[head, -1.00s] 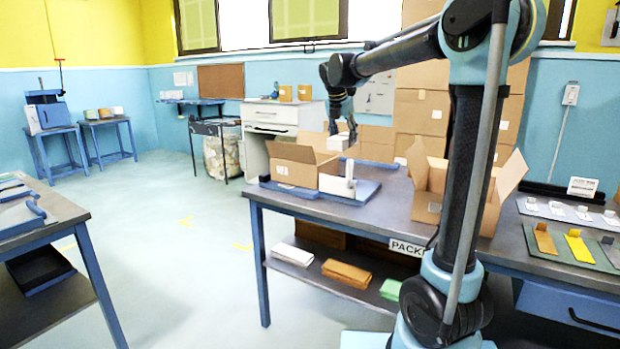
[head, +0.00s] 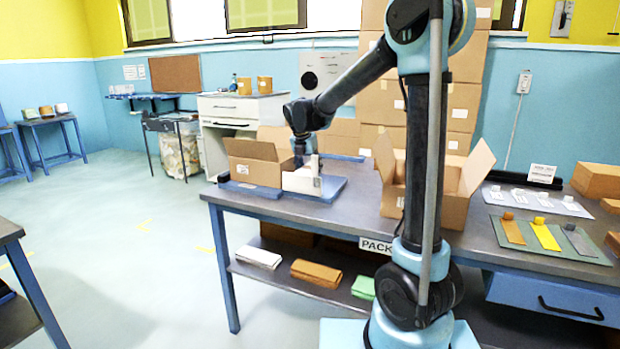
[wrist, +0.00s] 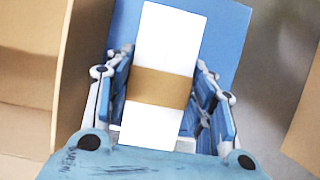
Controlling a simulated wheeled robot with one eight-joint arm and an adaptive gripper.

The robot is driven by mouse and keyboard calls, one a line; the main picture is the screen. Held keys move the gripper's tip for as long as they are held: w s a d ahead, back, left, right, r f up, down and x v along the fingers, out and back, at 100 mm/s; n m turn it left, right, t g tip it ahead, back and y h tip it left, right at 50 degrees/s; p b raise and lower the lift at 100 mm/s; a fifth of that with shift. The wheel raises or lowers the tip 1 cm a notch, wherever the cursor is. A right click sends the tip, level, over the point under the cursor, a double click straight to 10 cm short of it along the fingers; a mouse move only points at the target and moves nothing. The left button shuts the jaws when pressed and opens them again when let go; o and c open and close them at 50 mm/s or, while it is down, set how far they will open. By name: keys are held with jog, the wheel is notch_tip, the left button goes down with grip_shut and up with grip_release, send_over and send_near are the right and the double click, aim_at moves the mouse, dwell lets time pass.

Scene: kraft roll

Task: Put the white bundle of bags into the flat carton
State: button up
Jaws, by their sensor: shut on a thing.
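The white bundle of bags (wrist: 168,45), with a brown paper band round its middle, is between my fingers in the wrist view. The flat carton (head: 253,172) stands open on the packing table, just left of my gripper. A carton wall (wrist: 28,75) shows at the left in the wrist view. The bundle is over the blue board (wrist: 225,30), outside the carton; whether it touches the board I cannot tell.
A taller open carton (head: 455,208) stands to the right. Another white bundle (head: 258,258), a brown one (head: 316,273) and a green one (head: 363,287) lie on the shelf below.

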jog(key=shift+f, duration=1.45)
jog(key=o, duration=1.2)
jog(key=shift+o, duration=0.2)
